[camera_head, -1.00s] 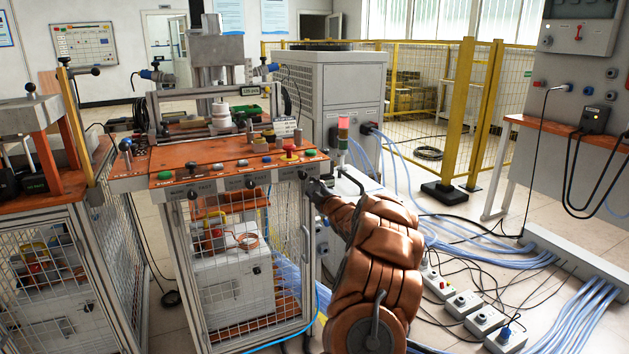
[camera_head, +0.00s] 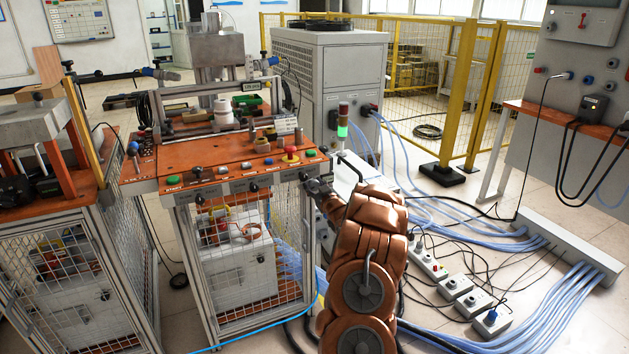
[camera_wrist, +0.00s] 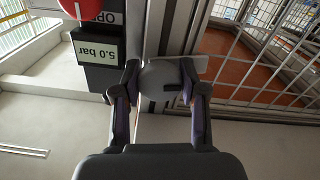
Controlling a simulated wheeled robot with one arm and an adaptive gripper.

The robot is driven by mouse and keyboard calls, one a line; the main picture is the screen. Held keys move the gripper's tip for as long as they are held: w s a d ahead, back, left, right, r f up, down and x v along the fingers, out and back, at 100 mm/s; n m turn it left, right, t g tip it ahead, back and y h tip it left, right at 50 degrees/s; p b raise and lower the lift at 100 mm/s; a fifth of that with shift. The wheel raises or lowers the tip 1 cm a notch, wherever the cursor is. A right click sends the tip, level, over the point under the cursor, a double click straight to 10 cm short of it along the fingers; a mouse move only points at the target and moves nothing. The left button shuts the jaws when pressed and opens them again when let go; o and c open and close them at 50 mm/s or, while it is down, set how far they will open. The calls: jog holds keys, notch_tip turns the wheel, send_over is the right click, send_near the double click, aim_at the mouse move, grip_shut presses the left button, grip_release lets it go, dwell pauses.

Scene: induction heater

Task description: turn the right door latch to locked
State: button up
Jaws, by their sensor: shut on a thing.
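The right door latch (camera_wrist: 160,78) shows in the wrist view as a round grey knob with a dark mark, between the two fingers of my gripper (camera_wrist: 162,88). The fingers are closed against its sides. In the head view my gripper (camera_head: 308,182) is at the upper right front corner of the caged station, just under its orange top, and mostly hides the latch. Two other dark knobs, a left one (camera_head: 199,198) and a middle one (camera_head: 253,187), sit along the same front rail. The exact angle of the right latch is hard to read.
The orange panel (camera_head: 215,170) with buttons and a red emergency stop (camera_head: 291,152) lies just above my gripper. A signal light (camera_head: 342,130) glows green beside it. A black "5.0 bar" display (camera_wrist: 95,50) is close to the left finger. Cables and switch boxes (camera_head: 455,287) cover the floor at right.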

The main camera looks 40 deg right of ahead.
jog(key=shift+r+m+p, duration=0.1)
jog(key=shift+m+p, duration=0.5)
jog(key=shift+m, duration=0.5)
jog(key=o, duration=1.2)
jog(key=shift+c, duration=0.2)
jog(key=shift+s, duration=0.1)
jog(key=v, duration=1.1)
jog(key=shift+s, duration=0.4)
jog(key=shift+a, duration=0.1)
